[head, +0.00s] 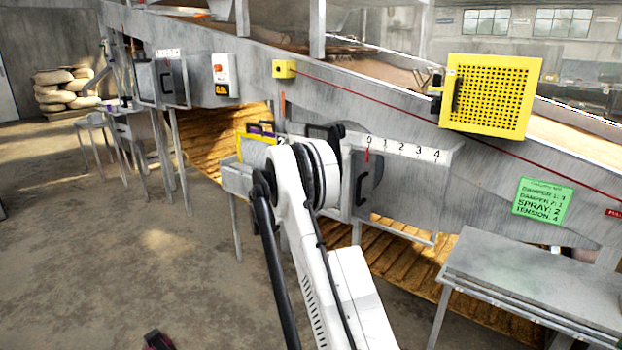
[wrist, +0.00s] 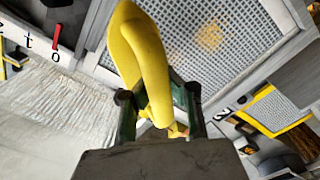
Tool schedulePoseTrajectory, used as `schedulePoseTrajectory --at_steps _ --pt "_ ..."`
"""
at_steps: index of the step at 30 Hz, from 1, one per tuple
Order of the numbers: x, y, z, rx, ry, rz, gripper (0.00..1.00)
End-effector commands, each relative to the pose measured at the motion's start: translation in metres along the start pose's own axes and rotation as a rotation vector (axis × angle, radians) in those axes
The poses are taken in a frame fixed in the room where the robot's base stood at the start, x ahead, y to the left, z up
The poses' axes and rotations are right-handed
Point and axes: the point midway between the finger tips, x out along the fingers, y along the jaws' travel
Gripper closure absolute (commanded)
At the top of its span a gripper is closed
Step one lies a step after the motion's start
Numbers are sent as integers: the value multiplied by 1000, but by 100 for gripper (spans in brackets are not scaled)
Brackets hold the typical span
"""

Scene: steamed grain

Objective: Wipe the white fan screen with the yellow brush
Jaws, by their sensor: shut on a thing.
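The yellow brush (wrist: 140,45) rises from my gripper (wrist: 160,108) in the wrist view, its curved handle between the two dark green fingers. The gripper is shut on it. The brush's bristles are hidden from view. A white-framed mesh screen, the white fan screen (wrist: 250,30), lies behind the brush at the top of the wrist view. A yellow-brown smudge (wrist: 210,36) shows on its mesh. I cannot tell whether the brush touches it. In the head view my white arm hides the gripper, the brush and the white screen.
A yellow-framed screen (wrist: 276,110) is right of the gripper in the wrist view. The head view shows a numbered scale panel (head: 420,151), a yellow perforated guard (head: 490,97), a green sign (head: 543,200) and a metal table (head: 530,268) at right. Floor (head: 110,255) at left is mostly clear.

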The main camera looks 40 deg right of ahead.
Motion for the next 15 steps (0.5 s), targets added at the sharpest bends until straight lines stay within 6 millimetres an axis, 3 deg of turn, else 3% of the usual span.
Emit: schedulePoseTrajectory --at_steps 7,15 --pt "-20 0 0 0 1 -1 100" --pt "-22 0 0 0 0 0 100"
